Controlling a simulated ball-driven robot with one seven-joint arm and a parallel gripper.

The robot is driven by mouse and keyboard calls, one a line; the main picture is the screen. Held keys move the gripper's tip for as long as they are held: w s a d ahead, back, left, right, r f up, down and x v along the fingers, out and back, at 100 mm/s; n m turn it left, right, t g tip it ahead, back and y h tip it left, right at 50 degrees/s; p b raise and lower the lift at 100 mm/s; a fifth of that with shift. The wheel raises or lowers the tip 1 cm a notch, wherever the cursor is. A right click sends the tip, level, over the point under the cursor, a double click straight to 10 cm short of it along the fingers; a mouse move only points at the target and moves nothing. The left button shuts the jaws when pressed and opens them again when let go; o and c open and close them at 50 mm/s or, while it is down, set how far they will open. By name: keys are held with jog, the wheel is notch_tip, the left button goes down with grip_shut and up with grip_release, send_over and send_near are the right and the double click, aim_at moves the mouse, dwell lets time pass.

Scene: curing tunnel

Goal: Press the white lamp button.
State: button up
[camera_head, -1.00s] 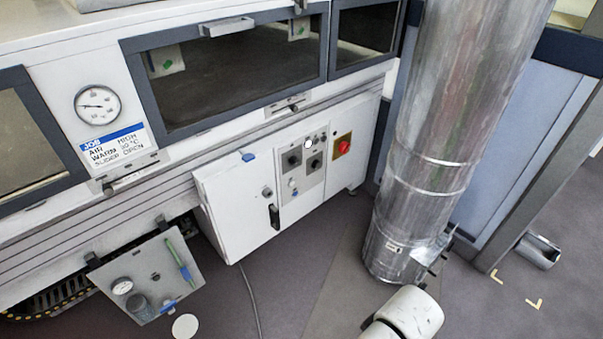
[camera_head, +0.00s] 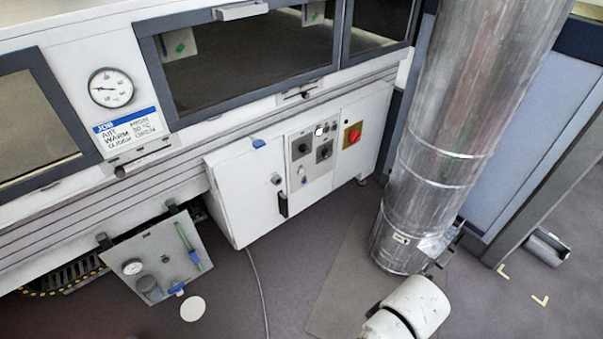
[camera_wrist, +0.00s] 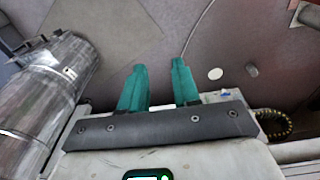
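The white lamp button (camera_head: 319,131) is a small bright round spot at the top of the grey control panel (camera_head: 318,173), on the front of a white cabinet in the head view. Two black knobs sit below it, and a red knob on a yellow plate is to its right. My gripper (camera_wrist: 158,68) shows in the wrist view with two teal fingers spread apart and nothing between them. It points over the floor, and neither the button nor the panel is in that view. The head view shows my white arm link at the bottom, well away from the panel.
A thick metal duct (camera_head: 435,150) stands right of the cabinet. The cabinet door (camera_head: 245,195) has a black handle. A tilted grey plate (camera_head: 150,255) hangs low at the left. A cable (camera_head: 258,285) runs over the floor. Floor before the cabinet is otherwise mostly clear.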

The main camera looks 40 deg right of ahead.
grip_shut()
dwell(1.4)
